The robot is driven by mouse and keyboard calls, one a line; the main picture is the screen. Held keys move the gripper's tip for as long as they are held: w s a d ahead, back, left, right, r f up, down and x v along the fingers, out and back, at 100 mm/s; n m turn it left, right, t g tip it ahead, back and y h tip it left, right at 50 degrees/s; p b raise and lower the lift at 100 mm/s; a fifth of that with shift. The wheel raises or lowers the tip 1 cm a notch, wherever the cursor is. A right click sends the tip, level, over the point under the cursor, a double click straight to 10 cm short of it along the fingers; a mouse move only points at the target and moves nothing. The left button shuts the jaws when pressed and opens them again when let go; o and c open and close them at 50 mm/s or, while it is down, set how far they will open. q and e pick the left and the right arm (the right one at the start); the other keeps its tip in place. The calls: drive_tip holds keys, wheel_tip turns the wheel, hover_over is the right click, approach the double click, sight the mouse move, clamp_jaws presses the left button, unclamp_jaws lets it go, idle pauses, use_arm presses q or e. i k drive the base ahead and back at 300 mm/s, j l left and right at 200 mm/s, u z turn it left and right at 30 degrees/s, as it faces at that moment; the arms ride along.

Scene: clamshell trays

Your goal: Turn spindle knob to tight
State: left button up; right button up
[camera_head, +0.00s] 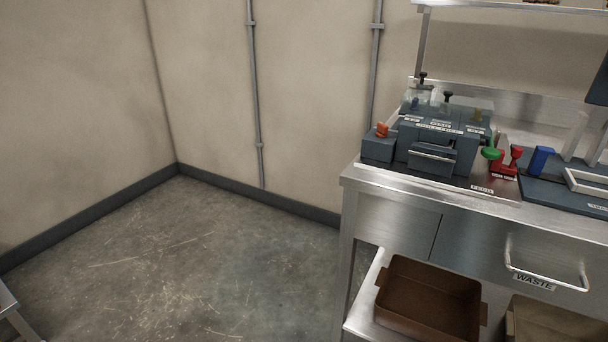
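A dark blue-grey machine (430,149) stands on the left end of a steel bench. An orange knob (382,130) sits on its left end. A green knob (490,153) sticks out at its right side. Black-topped knobs (447,97) stand behind it, another one (423,78) farther back. A red handled part (507,161) is to the right of the green knob. The labels are too small to tell which knob is the spindle knob, and no tight mark can be read. Neither of my grippers is in view.
The steel bench (410,187) fills the right side, with a drawer marked WASTE (533,282). A blue block (541,160) and a dark tray device (570,196) lie farther right. A brown bin (387,293) sits on the lower shelf.

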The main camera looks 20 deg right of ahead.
sight(382, 128)
drive_tip(key=z, duration=1.45)
